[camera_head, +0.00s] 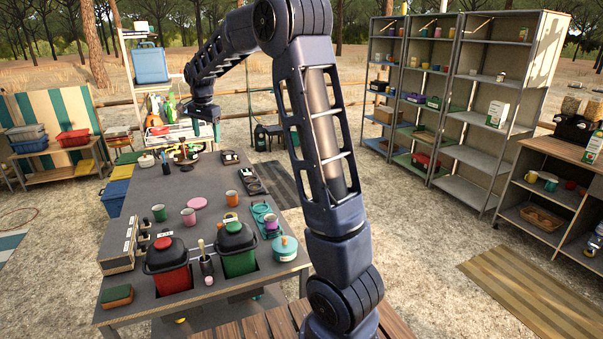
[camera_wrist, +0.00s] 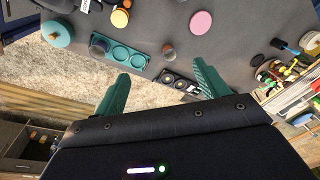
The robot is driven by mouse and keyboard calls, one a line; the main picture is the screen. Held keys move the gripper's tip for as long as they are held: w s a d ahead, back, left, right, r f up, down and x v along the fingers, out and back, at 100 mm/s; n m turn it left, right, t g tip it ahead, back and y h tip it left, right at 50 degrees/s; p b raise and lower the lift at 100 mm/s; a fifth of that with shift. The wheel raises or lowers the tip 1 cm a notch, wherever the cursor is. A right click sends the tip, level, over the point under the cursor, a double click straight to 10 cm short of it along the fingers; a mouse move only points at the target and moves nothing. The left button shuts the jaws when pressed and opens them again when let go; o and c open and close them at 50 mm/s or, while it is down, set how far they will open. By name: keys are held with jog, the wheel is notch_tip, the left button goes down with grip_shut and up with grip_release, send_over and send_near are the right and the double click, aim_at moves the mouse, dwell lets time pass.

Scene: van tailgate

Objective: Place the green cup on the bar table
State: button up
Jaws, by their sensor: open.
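A dark green cup (camera_head: 159,212) stands upright on the long grey table (camera_head: 170,190), left of a pink cup (camera_head: 188,217). I cannot pick it out in the wrist view. A teal-green cup (camera_head: 532,176) also stands on the right-hand shelf unit. Which surface is the bar table is not clear from the pictures. My gripper (camera_head: 206,130) hangs above the far part of the grey table, well beyond the dark green cup. In the wrist view its teal fingers (camera_wrist: 161,82) are spread, with nothing between them.
An orange cup (camera_head: 231,198), a pink disc (camera_head: 196,204) and a teal tray (camera_head: 264,219) are also on the table. A red bin (camera_head: 170,270) and a green bin (camera_head: 237,252) are set at its near end. Metal shelves (camera_head: 480,110) stand right; gravel between is open.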

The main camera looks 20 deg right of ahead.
jog(key=s+d+r+n+t, duration=0.1)
jog(key=s+d+r+n, duration=0.15)
jog(key=s+d, duration=0.6)
jog(key=s+d+r+n+t, duration=0.1)
jog(key=s+d+r+n, duration=0.3)
jog(key=s, duration=0.8)
jog(key=s+d+f+n, duration=0.1)
jog(key=s+d+f, duration=0.2)
jog(key=s, duration=0.7)
jog(key=s+d+f+n+t, duration=0.1)
jog(key=s+d+f, duration=0.3)
jog(key=s, duration=0.6)
jog(key=shift+f+n, duration=0.2)
jog(key=shift+n, duration=0.25)
